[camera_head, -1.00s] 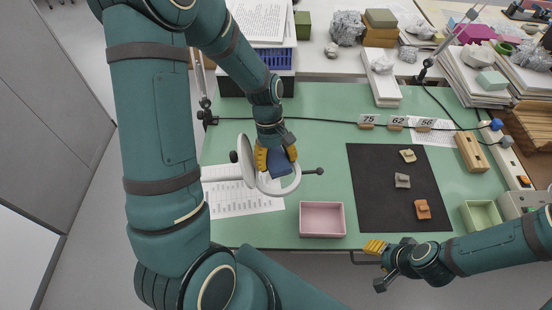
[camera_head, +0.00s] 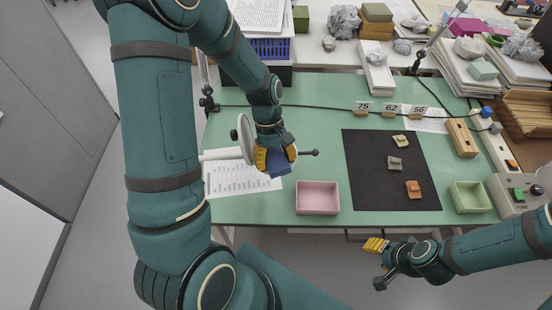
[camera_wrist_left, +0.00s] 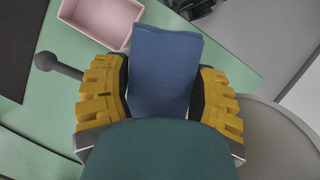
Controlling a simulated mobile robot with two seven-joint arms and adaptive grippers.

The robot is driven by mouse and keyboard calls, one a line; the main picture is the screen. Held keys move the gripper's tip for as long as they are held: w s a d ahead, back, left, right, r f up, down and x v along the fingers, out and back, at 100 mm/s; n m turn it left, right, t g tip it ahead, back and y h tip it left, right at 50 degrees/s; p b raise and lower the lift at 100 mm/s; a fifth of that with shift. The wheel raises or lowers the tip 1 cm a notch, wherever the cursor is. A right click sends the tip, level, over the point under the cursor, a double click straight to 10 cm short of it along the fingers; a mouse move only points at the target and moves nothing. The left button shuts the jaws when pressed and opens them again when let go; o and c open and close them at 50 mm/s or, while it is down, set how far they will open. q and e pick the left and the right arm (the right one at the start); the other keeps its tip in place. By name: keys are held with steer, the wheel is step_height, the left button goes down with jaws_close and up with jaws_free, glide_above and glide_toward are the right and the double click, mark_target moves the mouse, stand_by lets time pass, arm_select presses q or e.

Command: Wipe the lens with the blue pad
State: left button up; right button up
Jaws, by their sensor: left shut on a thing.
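The blue pad (camera_head: 279,163) is held between the yellow fingers of my left gripper (camera_head: 271,156), above the left part of the green table. In the left wrist view the pad (camera_wrist_left: 165,70) fills the space between the fingers and sticks out beyond them. A white round-framed lens (camera_head: 245,138) stands close beside the gripper, partly hidden by it. A pale round surface (camera_wrist_left: 275,140) is at the right of the wrist view; I cannot tell whether the pad touches the lens. My right gripper (camera_head: 375,245) is in front of the table edge; its finger gap is unclear.
A pink tray (camera_head: 318,198) lies just right of the pad. Sherds sit on a black mat (camera_head: 365,190), with a green tray (camera_head: 470,197) beyond. A dark knobbed rod (camera_head: 309,153) sticks out beside the lens. Printed sheets (camera_head: 235,185) lie under it.

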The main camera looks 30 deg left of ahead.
mark_target(277, 161)
arm_select(q)
step_height(277, 161, up, 2)
steer(key=shift+r+p, duration=0.1)
steer(key=shift+p, duration=0.3)
steer(key=shift+w+a+r+p, duration=0.15)
steer(key=shift+w+r+p, duration=0.05)
steer(key=shift+r+p, duration=0.45)
step_height(277, 161, up, 4)
steer(key=p, duration=0.3)
steer(key=shift+r+p, duration=0.2)
steer(key=shift+p, duration=0.1)
steer(key=shift+s, duration=0.1)
steer(key=shift+f, duration=0.1)
